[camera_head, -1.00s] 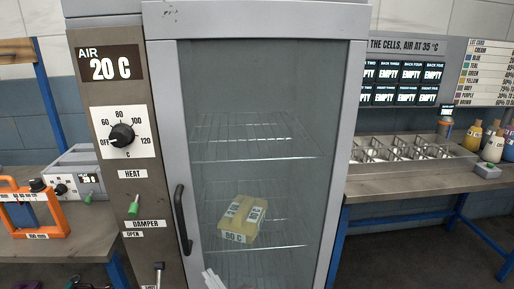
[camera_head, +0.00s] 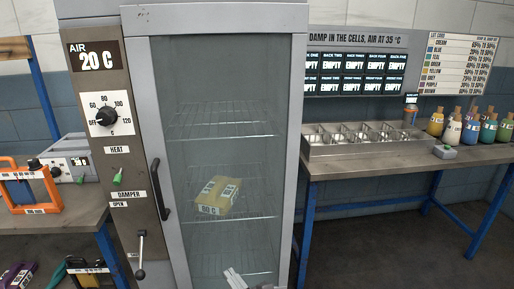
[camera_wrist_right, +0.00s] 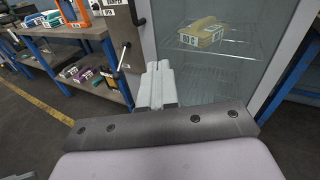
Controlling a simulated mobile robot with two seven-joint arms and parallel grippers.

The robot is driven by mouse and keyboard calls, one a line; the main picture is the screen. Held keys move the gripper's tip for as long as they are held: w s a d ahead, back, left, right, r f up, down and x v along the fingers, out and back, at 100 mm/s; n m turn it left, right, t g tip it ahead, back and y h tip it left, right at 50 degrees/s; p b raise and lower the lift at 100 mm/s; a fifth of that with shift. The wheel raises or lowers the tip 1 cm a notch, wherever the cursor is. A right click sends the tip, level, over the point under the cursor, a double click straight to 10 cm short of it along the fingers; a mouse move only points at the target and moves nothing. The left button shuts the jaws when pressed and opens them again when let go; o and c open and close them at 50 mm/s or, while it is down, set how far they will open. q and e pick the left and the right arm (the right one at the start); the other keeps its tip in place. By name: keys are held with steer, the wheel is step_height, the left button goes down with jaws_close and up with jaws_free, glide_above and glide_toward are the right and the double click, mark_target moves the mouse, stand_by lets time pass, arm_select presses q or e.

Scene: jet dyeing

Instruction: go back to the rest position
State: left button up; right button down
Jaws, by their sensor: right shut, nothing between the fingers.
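My right gripper (camera_head: 235,280) shows at the bottom of the head view, in front of the lower glass of a drying cabinet's door (camera_head: 222,140). In the right wrist view its pale fingers (camera_wrist_right: 158,84) are together with nothing between them. The cabinet door looks shut, with a black handle (camera_head: 161,190) on its left side. A yellow block (camera_head: 217,194) marked 80 C lies on a wire shelf behind the glass.
A bench (camera_head: 340,167) at right carries metal cells (camera_head: 360,133) and several coloured bottles (camera_head: 472,126). At left another bench (camera_head: 75,215) holds an orange frame (camera_head: 30,187). The floor (camera_head: 400,235) under the right bench looks clear.

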steer(key=w+d+f+h, duration=0.15)
steer(key=d+f, duration=0.25)
steer(key=d, duration=0.7)
steer(key=w+d+f+h, duration=0.1)
steer(key=d+f+h, duration=0.3)
steer(key=d, duration=0.7)
steer(key=s+d+f+m+g+h, duration=0.15)
steer(key=s+d+m, duration=0.25)
steer(key=s+m, duration=0.6)
steer(key=s+d+f+m+g, duration=0.25)
steer(key=s+d+m, duration=0.25)
steer(key=m, duration=0.9)
steer(key=s+d+f+m+g+h, duration=0.15)
steer(key=s+d+m, duration=0.25)
steer(key=s+m, duration=0.6)
steer(key=w+a+m+t+y, duration=0.1)
steer(key=w+a+m, duration=0.1)
steer(key=a+m, duration=0.5)
steer(key=a, duration=0.2)
steer(key=shift+w+a+f, duration=0.25)
steer(key=shift+w+a, duration=0.1)
steer(key=shift+a, duration=0.05)
